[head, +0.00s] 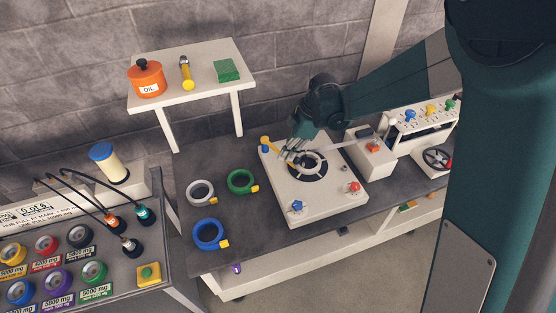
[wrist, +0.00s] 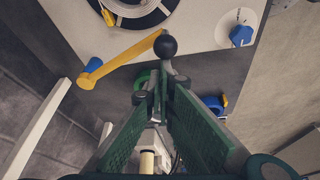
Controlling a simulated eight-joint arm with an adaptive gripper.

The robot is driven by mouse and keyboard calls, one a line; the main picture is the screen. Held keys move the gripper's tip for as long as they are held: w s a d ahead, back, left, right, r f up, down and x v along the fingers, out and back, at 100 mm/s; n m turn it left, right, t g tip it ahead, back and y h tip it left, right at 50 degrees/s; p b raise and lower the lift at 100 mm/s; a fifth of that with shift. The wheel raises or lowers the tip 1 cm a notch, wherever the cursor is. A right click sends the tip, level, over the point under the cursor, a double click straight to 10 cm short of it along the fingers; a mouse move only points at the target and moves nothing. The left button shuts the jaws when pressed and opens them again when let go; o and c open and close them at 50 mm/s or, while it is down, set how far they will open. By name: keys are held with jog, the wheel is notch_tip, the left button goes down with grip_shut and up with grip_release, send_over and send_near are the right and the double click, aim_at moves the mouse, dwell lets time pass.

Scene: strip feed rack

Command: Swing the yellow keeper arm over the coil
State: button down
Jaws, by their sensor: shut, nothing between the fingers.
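The yellow keeper arm (wrist: 125,55) runs from a blue pivot at its left end to a black ball knob (wrist: 168,45) at its right end in the wrist view. It passes beside the black disc and appears clear of the coil (wrist: 125,8). In the head view the yellow keeper arm (head: 267,141) shows at the white plate's back-left corner, partly hidden by my gripper. The coil (head: 323,160) lies on the black disc in the plate's middle. My gripper (head: 292,152) is shut and empty. In the wrist view its fingertips (wrist: 161,83) are close to the knob; contact cannot be told.
The white plate (head: 325,210) carries a blue knob (head: 297,207) and a red knob (head: 354,187). White (head: 201,191), green (head: 240,181) and blue (head: 209,234) coils lie left of it. A white box (head: 372,160) stands on the right. A raised shelf (head: 205,85) stands behind.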

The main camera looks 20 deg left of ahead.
jog(key=shift+w+d+f+n+b, duration=0.1)
jog(key=shift+w+d+n+b, duration=0.35)
jog(key=shift+w, duration=0.4)
jog(key=shift+w+d+b, duration=0.25)
jog(key=shift+w+d, duration=0.05)
jog(key=shift+w, duration=0.6)
jog(key=shift+w+d+b, duration=0.25)
jog(key=shift+w+b, duration=0.05)
jog(key=shift+w, duration=0.55)
jog(key=shift+w+d+b, duration=0.25)
jog(key=shift+w+d, duration=0.05)
jog(key=shift+w, duration=0.6)
jog(key=shift+s, duration=0.1)
notch_tip(320, 180, up, 10)
jog(key=shift+s+a+r, duration=0.15)
jog(key=shift+r, duration=0.05)
